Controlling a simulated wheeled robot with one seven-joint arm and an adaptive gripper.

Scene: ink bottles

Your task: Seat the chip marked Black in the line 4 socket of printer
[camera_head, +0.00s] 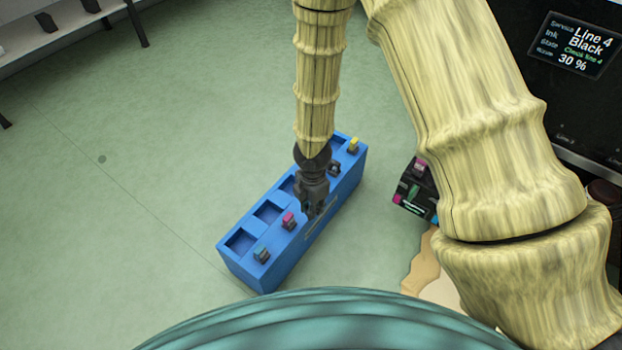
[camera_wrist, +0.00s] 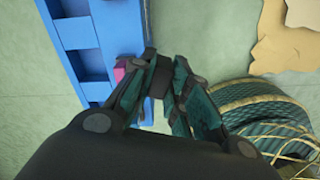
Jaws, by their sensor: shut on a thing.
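My gripper (camera_head: 313,208) is at the front edge of the blue rack (camera_head: 248,270), pointing down. In the wrist view its fingers (camera_wrist: 158,82) are closed on a small dark chip (camera_wrist: 160,76). No marking on that chip can be read, and the fingers hide part of it. The magenta chip (camera_head: 288,220) on the rack is close beside the gripper and also shows in the wrist view (camera_wrist: 120,70). The printer's screen (camera_head: 571,45) at the upper right reads Line 4, Black, Check line 4, 30 %. The line 4 socket cannot be made out.
A cyan-topped chip (camera_head: 262,254), a dark piece (camera_head: 335,168) and a yellow-topped chip (camera_head: 353,145) are along the rack. A dark box (camera_head: 413,195) stands right of it, partly behind my arm. Tan sheets (camera_wrist: 285,40) lie nearby.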

